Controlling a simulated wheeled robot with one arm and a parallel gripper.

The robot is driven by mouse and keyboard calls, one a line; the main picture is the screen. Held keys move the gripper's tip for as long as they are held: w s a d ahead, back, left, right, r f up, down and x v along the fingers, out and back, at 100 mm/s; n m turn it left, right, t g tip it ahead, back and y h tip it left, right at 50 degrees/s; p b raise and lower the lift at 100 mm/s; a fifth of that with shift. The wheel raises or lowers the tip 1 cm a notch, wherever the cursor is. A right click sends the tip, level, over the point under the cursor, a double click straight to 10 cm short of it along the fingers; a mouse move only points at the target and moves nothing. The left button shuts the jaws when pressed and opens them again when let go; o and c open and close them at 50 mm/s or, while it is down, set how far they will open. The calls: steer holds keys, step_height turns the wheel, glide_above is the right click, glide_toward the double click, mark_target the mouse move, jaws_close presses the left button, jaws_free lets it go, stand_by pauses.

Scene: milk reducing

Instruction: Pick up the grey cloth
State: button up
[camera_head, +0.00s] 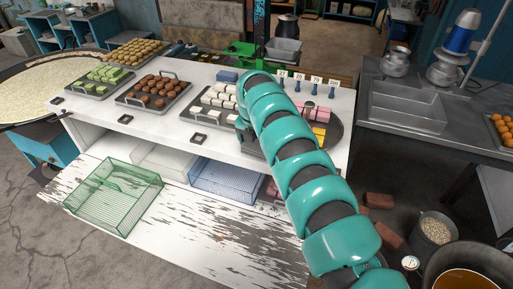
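I cannot make out a grey cloth in the head view. My teal arm crosses the picture from the lower right up to the white counter (95,125) and bends down at its far end. My gripper's fingers are hidden behind the arm, so their state and anything between them do not show. A small blue folded-looking item (227,76) lies at the counter's back, left of the arm's bend.
Trays of green sweets (103,75), brown sweets (163,89) and white sweets (217,102) cover much of the counter. A green wire basket (115,187) and a blue basket (227,180) sit below. A metal table (440,143) stands right.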

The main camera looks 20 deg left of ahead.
mark_target(256, 145)
step_height(256, 145, up, 10)
steer(key=p, duration=0.5)
steer(key=shift+p, duration=0.3)
